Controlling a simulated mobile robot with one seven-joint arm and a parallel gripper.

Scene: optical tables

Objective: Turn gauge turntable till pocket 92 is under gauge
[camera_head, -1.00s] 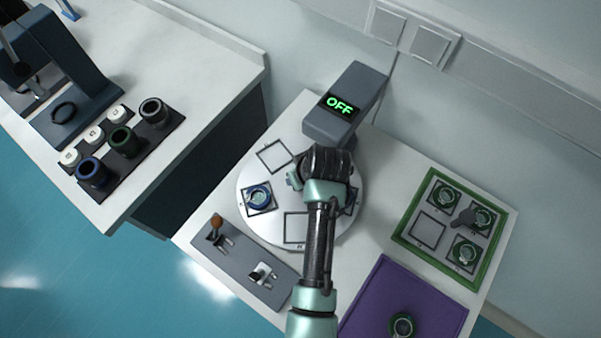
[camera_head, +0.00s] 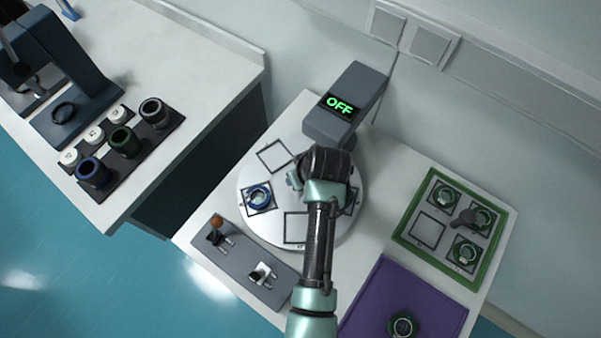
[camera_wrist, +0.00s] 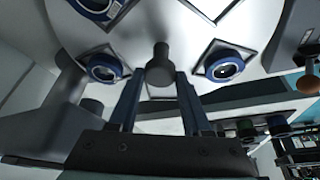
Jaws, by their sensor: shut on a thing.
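The round white gauge turntable (camera_head: 262,230) stands on the table, with square pockets around its top. One blue-ringed part (camera_head: 258,197) sits in the left pocket; another is partly hidden at right behind my arm. The pockets at upper left and front look empty. Pocket numbers are too small to read. The gauge (camera_head: 335,125) overhangs the turntable's back edge, and its display reads OFF in green. My gripper (camera_wrist: 158,80) is shut on a dark upright knob (camera_wrist: 160,56) on the turntable. The wrist view shows several blue-ringed parts around it. The head view hides the knob and fingertips.
A grey panel (camera_head: 236,262) with an orange-knobbed lever and a white switch lies in front of the turntable. A green-rimmed tray (camera_head: 401,236) and a purple mat (camera_head: 385,290) are at right. A second table (camera_head: 200,70) is at left.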

